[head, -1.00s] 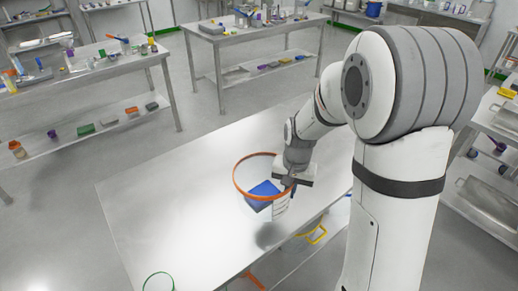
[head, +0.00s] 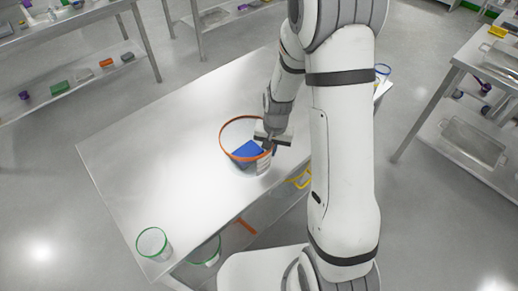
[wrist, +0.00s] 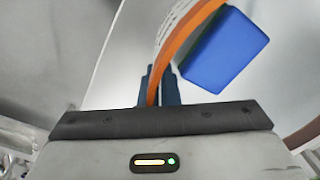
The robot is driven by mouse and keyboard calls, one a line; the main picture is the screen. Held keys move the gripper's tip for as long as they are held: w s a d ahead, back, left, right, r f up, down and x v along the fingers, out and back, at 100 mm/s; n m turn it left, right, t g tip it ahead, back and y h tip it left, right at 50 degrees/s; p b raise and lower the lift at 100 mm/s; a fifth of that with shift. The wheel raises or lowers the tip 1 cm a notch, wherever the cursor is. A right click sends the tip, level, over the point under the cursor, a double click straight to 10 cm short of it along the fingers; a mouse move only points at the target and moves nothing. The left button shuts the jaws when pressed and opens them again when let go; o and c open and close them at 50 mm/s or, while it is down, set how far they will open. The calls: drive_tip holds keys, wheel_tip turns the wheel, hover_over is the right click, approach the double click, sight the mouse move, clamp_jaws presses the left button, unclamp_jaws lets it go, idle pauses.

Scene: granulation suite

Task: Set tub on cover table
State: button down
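The tub (head: 226,156) is a pale round tub with an orange rim and a blue block (head: 247,152) inside. It is upright over the middle of the steel table (head: 150,150), at or very near the top; I cannot tell if it touches. My gripper (head: 267,146) is at the right side of its rim. In the wrist view my gripper (wrist: 158,88) has its fingers on either side of the orange rim (wrist: 178,48), shut on it. The blue block (wrist: 225,52) shows beside the rim there.
A green-rimmed tub (head: 152,243) stands at the table's near corner. Another green-rimmed container (head: 206,252) and a yellow item (head: 300,179) are lower down. A blue-rimmed container (head: 382,70) is at the far right end. The tabletop left of the tub is clear.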

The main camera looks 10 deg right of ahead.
drive_tip(key=shift+f, duration=0.2)
drive_tip(key=c, duration=1.7)
unclamp_jaws()
drive_tip(key=shift+r, duration=0.1)
